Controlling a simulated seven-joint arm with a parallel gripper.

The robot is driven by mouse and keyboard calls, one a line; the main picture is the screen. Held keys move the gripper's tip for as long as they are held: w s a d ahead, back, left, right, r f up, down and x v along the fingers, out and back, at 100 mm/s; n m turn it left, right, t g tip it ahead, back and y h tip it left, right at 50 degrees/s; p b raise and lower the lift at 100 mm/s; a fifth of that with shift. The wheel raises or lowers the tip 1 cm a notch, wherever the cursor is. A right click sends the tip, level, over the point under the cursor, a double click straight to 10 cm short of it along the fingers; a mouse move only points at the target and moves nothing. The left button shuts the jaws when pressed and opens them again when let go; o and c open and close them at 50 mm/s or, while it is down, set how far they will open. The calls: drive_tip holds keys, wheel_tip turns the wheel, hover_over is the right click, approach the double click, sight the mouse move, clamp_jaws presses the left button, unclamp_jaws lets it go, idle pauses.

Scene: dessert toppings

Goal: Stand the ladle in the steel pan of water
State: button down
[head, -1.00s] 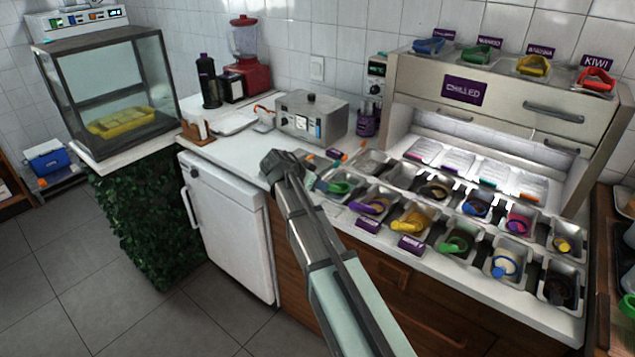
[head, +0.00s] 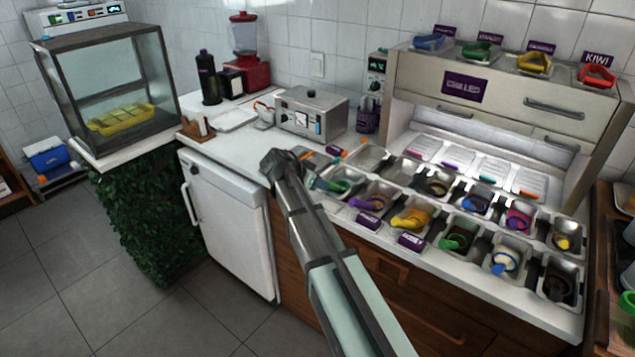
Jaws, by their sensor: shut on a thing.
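My gripper (head: 283,164) is above the counter's front left part, left of the topping pans. Its fingers are hidden behind my wrist and arm. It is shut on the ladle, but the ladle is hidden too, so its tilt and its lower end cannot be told. A bare-looking steel pan (head: 370,158) sits in the back row at the left end, right of my gripper and apart from it. Whether it holds water is too small to tell.
Several steel pans with coloured scoops, among them a yellow one (head: 411,218), fill the counter to the right. A steel heater box (head: 311,114) stands behind my gripper. A white fridge (head: 229,226) is below left. Purple labels (head: 368,221) line the front.

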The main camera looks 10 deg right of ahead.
drive_tip(key=shift+f, duration=0.45)
idle(0.3)
idle(0.6)
drive_tip(key=shift+c, duration=1.6)
unclamp_jaws()
drive_tip(key=shift+r, duration=0.1)
drive_tip(key=shift+r, duration=3.9)
drive_tip(key=shift+a, duration=0.1)
